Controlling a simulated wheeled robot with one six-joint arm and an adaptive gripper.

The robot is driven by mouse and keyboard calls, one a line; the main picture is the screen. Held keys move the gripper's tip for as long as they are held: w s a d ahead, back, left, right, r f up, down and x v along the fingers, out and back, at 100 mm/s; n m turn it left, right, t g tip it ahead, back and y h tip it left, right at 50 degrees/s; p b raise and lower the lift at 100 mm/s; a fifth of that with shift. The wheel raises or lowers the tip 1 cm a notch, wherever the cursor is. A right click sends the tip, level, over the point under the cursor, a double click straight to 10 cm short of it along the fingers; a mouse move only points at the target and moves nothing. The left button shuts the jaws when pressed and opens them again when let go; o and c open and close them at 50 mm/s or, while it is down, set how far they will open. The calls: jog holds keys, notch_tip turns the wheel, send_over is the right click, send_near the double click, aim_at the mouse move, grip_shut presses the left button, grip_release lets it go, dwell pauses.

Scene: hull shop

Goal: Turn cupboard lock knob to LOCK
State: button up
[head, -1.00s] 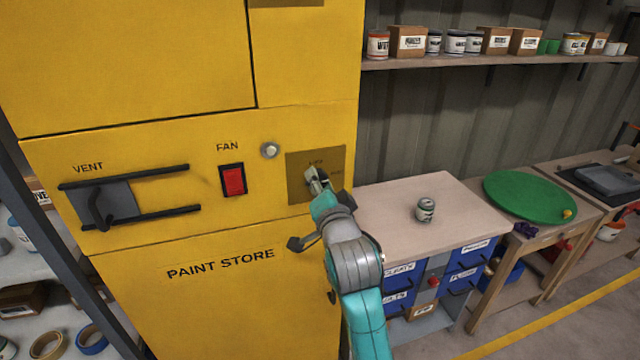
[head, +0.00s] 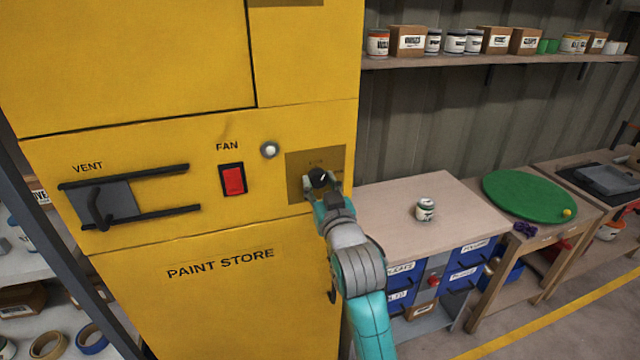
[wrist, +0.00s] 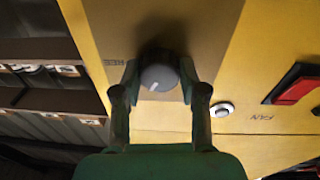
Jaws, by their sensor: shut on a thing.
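The lock knob (head: 318,178) is round and dark with a short pale pointer line, on a brown plate (head: 300,162) set in the yellow cupboard (head: 225,285). My gripper (head: 323,188) is at the plate in the head view. In the wrist view the knob (wrist: 158,74) sits between the two fingertips of my gripper (wrist: 160,82), which is shut on it. The pointer line there runs toward the lower left.
A red fan switch (head: 233,180) and a round pale button (head: 269,149) are left of the plate. The vent slider (head: 110,198) is farther left. A bench (head: 450,195) with a can (head: 426,210) stands right of the cupboard, close to my arm.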

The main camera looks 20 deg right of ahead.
jog(key=n+y, duration=0.1)
jog(key=n, duration=0.5)
jog(key=shift+n, duration=0.5)
jog(key=o, duration=1.1)
jog(key=shift+o, duration=0.2)
jog(key=shift+s, duration=0.15)
jog(key=s+f, duration=0.1)
jog(key=s, duration=1)
jog(key=shift+s, duration=0.35)
jog(key=shift+f, duration=0.1)
